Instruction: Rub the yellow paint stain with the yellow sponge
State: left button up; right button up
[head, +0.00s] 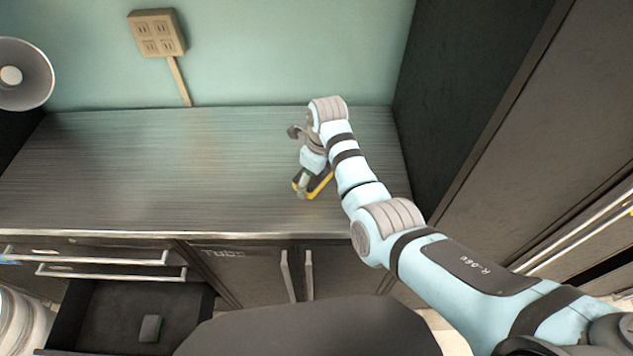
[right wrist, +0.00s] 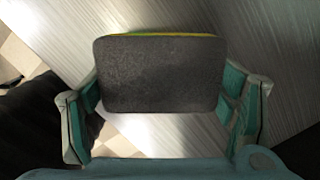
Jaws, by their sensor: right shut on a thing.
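My right gripper (head: 308,188) is over the right part of the counter, pointing down. It is shut on the yellow sponge (head: 322,185), whose yellow edge shows beside the fingers. In the right wrist view the sponge (right wrist: 160,75) shows a dark grey face with a thin yellow-green edge at the top. The fingers of my right gripper (right wrist: 162,115) stand on its left and right sides. I cannot make out a yellow paint stain in either view. Whether the sponge touches the counter is hard to tell. My left gripper is not in view.
The grey counter (head: 130,170) is clear to the left of my right arm. A tall dark cabinet (head: 480,90) stands at the right. An open drawer (head: 85,310) below holds a dark grey and green block (head: 150,328). A wall outlet (head: 157,33) hangs behind.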

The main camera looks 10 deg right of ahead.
jog(key=shift+r, duration=0.95)
jog(key=shift+r, duration=1.5)
